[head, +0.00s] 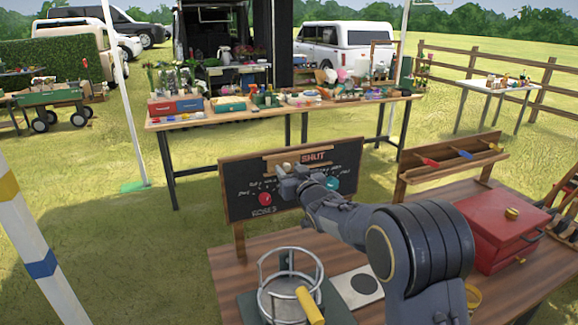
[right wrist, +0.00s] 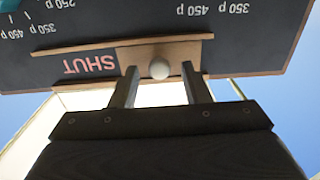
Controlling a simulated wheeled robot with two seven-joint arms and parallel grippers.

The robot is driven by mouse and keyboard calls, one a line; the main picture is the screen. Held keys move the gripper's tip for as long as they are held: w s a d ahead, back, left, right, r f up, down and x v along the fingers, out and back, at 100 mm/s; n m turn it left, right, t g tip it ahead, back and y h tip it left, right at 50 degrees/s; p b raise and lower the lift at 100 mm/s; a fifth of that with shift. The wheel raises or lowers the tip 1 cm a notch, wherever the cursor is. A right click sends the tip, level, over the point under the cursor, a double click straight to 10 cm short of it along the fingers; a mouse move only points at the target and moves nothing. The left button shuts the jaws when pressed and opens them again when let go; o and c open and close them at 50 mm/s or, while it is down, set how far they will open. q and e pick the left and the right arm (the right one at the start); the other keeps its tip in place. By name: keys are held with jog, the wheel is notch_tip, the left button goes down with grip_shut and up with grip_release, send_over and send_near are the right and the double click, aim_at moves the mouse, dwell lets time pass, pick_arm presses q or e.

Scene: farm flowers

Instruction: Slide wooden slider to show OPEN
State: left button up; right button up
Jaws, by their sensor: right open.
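The dark sign board (head: 345,165) stands upright at the far side of the table, with the red word SHUT (head: 312,156) showing in its wooden track. The wooden slider (right wrist: 180,53) sits beside that word and has a pale round knob (right wrist: 159,69). In the right wrist view the board appears upside down, and SHUT (right wrist: 90,65) is left of the slider. My right gripper (right wrist: 159,80) is open, with one finger on each side of the knob and a gap to both. In the head view my right gripper (head: 290,178) partly hides the slider. My left gripper is out of view.
On the table are a round wire-frame stand (head: 288,290) with a yellow handle, a red box (head: 495,228) and a wooden rack (head: 445,172) with coloured pieces. Red (head: 265,199) and teal (head: 332,184) discs are on the board near my gripper. A laden table (head: 280,112) stands behind.

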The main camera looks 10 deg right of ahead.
jog(key=shift+w, duration=0.45)
grip_shut()
jog(key=shift+d+f, duration=0.1)
jog(key=shift+d, duration=0.25)
jog(key=d, duration=0.3)
jog(key=w+d, duration=0.1)
jog(key=d, duration=0.2)
jog(key=d+p, duration=0.1)
jog(key=d, duration=0.2)
jog(key=shift+w+d, duration=0.1)
jog(key=shift+w, duration=0.3)
